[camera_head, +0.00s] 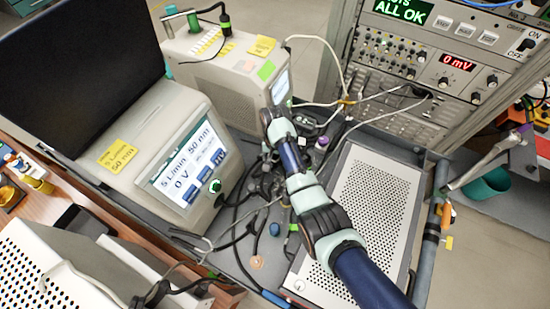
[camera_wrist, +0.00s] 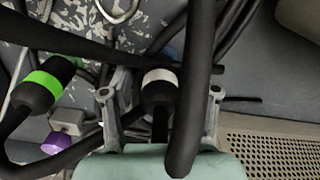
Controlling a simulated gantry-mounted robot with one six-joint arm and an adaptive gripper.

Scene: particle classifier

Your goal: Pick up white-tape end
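The white-tape end (camera_wrist: 160,76) is a black, thick cable end with a white band. In the wrist view it lies between the two fingers of my gripper (camera_wrist: 163,92). The fingers stand apart, with a visible gap on both sides of the end. A black tube (camera_wrist: 193,70) crosses in front, close to the right side of the white-tape end and partly hiding the space by the right finger. I cannot tell its depth exactly. In the head view my arm covers this spot, and I cannot make out the white-tape end there.
A green-tape end (camera_wrist: 40,88) and a purple cap (camera_wrist: 55,143) lie left in the wrist view. Black cables crowd the area. A perforated metal box (camera_head: 376,201) stands to the right in the head view. A display unit (camera_head: 182,172) stands to the left.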

